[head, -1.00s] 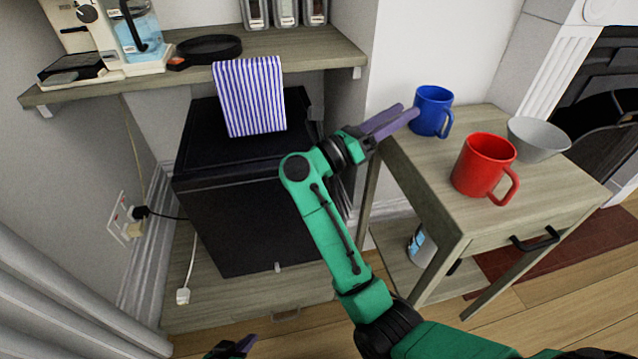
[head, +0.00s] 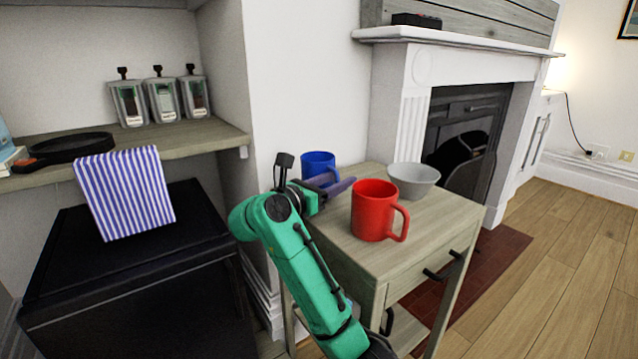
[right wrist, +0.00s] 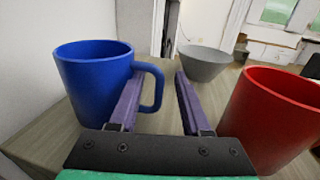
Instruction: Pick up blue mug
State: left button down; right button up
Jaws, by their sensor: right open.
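The blue mug (head: 318,164) stands upright at the back left of the small wooden side table. In the right wrist view the blue mug (right wrist: 92,84) is on the left, with its handle pointing right. My right gripper (head: 338,186) is open and beside the mug in the head view, its purple fingers partly covering the mug's lower part. In the right wrist view the handle shows between the two fingers of my right gripper (right wrist: 158,82); the left finger is close to the mug's body. I cannot tell whether it touches. My left gripper is not in view.
A red mug (head: 372,212) stands on the side table (head: 432,222), close to my right gripper's right side. A grey bowl (head: 413,178) sits behind it. A wall is behind the blue mug. A black cabinet with a striped cloth (head: 124,192) stands left.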

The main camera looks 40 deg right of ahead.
grip_shut()
dwell(1.4)
